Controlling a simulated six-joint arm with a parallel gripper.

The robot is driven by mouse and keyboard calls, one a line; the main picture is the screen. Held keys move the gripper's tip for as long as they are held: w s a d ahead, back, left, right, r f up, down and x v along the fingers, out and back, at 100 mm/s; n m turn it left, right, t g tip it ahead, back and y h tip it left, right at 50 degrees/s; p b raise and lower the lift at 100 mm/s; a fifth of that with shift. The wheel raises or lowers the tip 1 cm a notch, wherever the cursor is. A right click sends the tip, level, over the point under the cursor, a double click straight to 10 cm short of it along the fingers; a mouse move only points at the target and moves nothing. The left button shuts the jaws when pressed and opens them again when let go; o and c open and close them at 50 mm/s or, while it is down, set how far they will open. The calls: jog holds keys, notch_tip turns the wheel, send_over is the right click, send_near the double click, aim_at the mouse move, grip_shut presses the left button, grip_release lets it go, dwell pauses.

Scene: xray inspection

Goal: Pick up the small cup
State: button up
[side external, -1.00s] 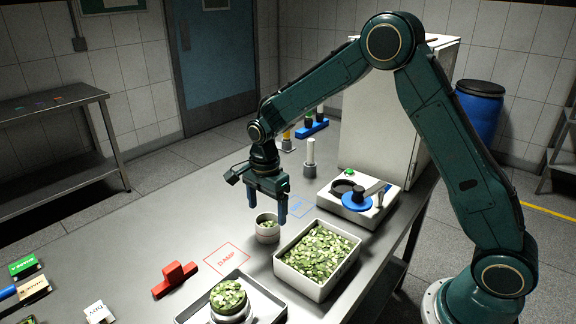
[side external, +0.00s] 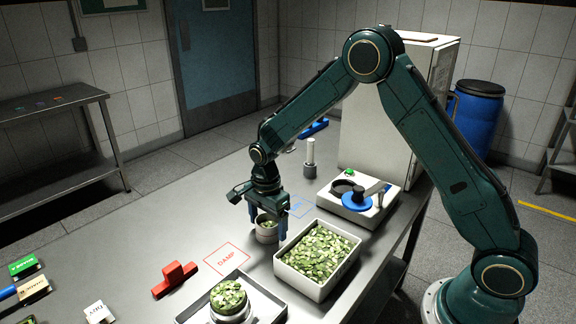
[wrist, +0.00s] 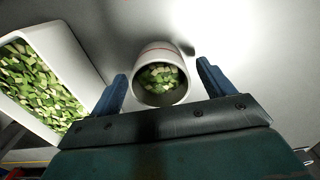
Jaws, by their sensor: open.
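The small cup (side external: 266,236) is pale with a thin red band near its base and holds green chopped pieces. It stands on the metal table beside the bin. In the wrist view the small cup (wrist: 160,52) shows between my two blue fingers, with a gap on each side. My gripper (side external: 267,228) is open and low over the cup, pointing down, with one finger on either side in the side view. In the wrist view my gripper (wrist: 163,80) is empty. Exact finger height against the cup rim is hard to tell.
A white bin (side external: 318,262) of green pieces stands close on the right. A heaped bowl (side external: 229,300) sits on a tray at the front. A red block (side external: 175,279) and a DAMP outline (side external: 227,259) lie left. A white device with a blue disc (side external: 357,201) stands behind right.

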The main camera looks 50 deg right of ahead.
jog(key=shift+c, duration=0.2)
jog(key=c, duration=1)
jog(key=shift+r, duration=0.1)
notch_tip(320, 180, up, 20)
jog(key=shift+f, duration=0.1)
dwell(0.4)
